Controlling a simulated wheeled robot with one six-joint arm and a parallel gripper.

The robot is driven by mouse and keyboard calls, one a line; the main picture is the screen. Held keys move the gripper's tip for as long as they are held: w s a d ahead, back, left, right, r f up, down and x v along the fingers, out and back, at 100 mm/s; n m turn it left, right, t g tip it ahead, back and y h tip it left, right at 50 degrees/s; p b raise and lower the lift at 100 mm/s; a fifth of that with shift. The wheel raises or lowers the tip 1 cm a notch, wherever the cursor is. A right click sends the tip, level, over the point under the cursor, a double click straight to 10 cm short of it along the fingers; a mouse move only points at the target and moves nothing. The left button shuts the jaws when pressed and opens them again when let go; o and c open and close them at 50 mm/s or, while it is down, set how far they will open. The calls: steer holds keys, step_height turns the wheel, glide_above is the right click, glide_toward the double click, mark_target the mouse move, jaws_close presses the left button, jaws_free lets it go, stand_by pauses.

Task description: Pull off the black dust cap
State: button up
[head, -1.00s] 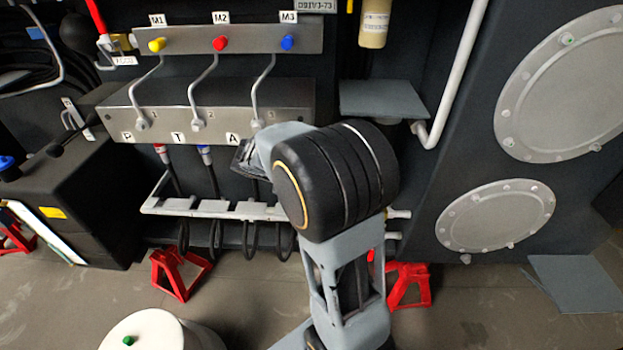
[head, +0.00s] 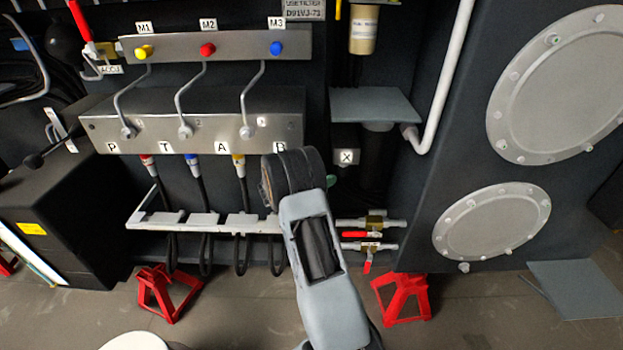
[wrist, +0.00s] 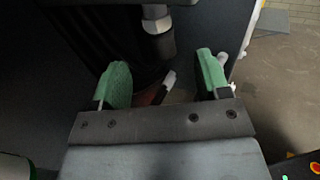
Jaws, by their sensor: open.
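In the wrist view a grey fitting with a dark, cap-like end (wrist: 159,44) hangs at the top centre; it looks like the black dust cap, though the picture is dark. My gripper (wrist: 163,82) is open, with its two green-padded fingers spread wide and nothing between them touching either pad. The dark end lies beyond the fingertips, roughly centred between them and apart from both. In the head view my wrist and forearm hide the cap and most of the gripper; only a green bit of a finger (head: 331,182) shows beside the wrist.
The manifold block (head: 190,120) carries port labels P, T, A and B, with hoses below three ports. A pale hose rack (head: 200,222) lies left of my arm. Red-handled valves (head: 368,228) and a grey shelf (head: 375,104) stand to the right, near the X label (head: 346,157).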

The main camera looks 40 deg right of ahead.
mark_target(343, 168)
steer(key=d, duration=0.2)
steer(key=s+d, duration=0.1)
steer(key=d, duration=0.4)
steer(key=shift+s+d, duration=0.2)
steer(key=shift+d, duration=0.15)
steer(key=shift+c, duration=0.2)
steer(key=c, duration=1.2)
steer(key=shift+c, duration=0.2)
steer(key=shift+f, duration=0.25)
step_height(343, 168, down, 4)
steer(key=b, duration=0.3)
